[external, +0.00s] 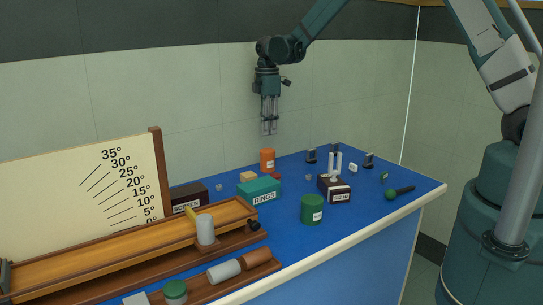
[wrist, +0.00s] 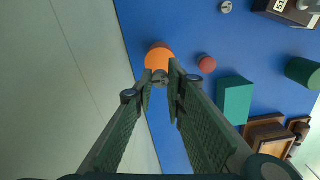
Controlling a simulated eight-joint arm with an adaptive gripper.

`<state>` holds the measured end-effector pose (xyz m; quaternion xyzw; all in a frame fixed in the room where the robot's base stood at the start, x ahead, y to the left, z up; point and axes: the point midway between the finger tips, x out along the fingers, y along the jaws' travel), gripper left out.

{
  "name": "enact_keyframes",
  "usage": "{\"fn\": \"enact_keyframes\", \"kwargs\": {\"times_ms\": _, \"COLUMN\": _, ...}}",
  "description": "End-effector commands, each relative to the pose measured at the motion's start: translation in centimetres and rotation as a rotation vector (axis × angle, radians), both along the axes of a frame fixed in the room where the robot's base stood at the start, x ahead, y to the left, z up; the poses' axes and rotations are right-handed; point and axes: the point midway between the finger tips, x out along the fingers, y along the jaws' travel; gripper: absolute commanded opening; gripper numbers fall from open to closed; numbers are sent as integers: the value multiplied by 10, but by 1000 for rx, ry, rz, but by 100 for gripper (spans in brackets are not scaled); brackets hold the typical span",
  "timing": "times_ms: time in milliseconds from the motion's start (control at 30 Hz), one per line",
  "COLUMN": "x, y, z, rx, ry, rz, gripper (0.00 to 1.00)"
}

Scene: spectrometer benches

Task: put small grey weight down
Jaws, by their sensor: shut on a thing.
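My gripper (external: 269,130) is raised in the air above the back edge of the blue bench, near the wall. In the wrist view its fingers (wrist: 160,84) are closed together on a small grey weight (wrist: 159,75) at their tips. The weight is partly hidden by the fingers, and it is too small to make out clearly in the external view. Below the fingertips, an orange container (external: 267,159) stands on the bench; it also shows in the wrist view (wrist: 158,56), partly behind the weight and fingers.
The blue bench (external: 290,235) holds a teal RINGS box (external: 258,190), a green cylinder (external: 312,209), a dark labelled block (external: 334,189) and another small grey piece (external: 308,177). A wooden ramp (external: 120,240) with an angle board (external: 90,195) fills the left. Bare blue surface lies between the objects.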

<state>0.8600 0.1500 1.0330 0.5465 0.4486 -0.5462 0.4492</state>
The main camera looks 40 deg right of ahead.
Motion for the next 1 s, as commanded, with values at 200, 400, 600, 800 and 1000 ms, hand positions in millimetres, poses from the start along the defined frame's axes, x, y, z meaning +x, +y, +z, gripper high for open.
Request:
{"fn": "enact_keyframes", "kwargs": {"times_ms": 200, "x": 0, "y": 0, "z": -22, "rx": 0, "ry": 0, "rz": 0, "gripper": 2}}
{"fn": "enact_keyframes", "kwargs": {"times_ms": 400, "x": 0, "y": 0, "z": -25, "rx": 0, "ry": 0, "rz": 0, "gripper": 2}}
{"fn": "enact_keyframes", "kwargs": {"times_ms": 600, "x": 0, "y": 0, "z": -26, "rx": 0, "ry": 0, "rz": 0, "gripper": 2}}
{"fn": "enact_keyframes", "kwargs": {"times_ms": 800, "x": 0, "y": 0, "z": -36, "rx": 0, "ry": 0, "rz": 0, "gripper": 2}}
{"fn": "enact_keyframes", "kwargs": {"times_ms": 1000, "x": 0, "y": 0, "z": -55, "rx": 0, "ry": 0, "rz": 0, "gripper": 2}}
